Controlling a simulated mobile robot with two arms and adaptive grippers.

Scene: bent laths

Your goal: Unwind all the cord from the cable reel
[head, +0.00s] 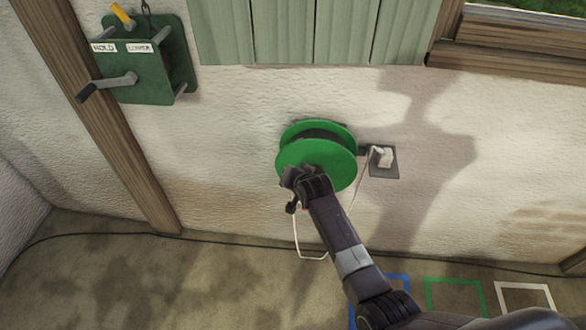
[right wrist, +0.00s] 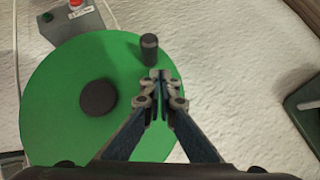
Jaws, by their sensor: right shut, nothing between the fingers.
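The cable reel (head: 335,165) is a green, two-flanged drum mounted on the wall. In the right wrist view, its front disc (right wrist: 60,110) has a dark round hub (right wrist: 98,98) and a dark upright crank knob (right wrist: 149,48) near its edge. How much cord is on the drum is hidden. My right gripper (head: 288,180) is in front of the disc's lower left; its fingertips (right wrist: 160,80) are shut and empty, close to the knob. My left gripper is out of view.
A green winch plate (head: 145,62) with a crank handle and "HOLD" and "LOWER" labels hangs at upper left, near a wooden post (head: 120,140). A grey box (right wrist: 72,22) with red and green buttons shows in the wrist view. Coloured squares (head: 455,282) mark the floor.

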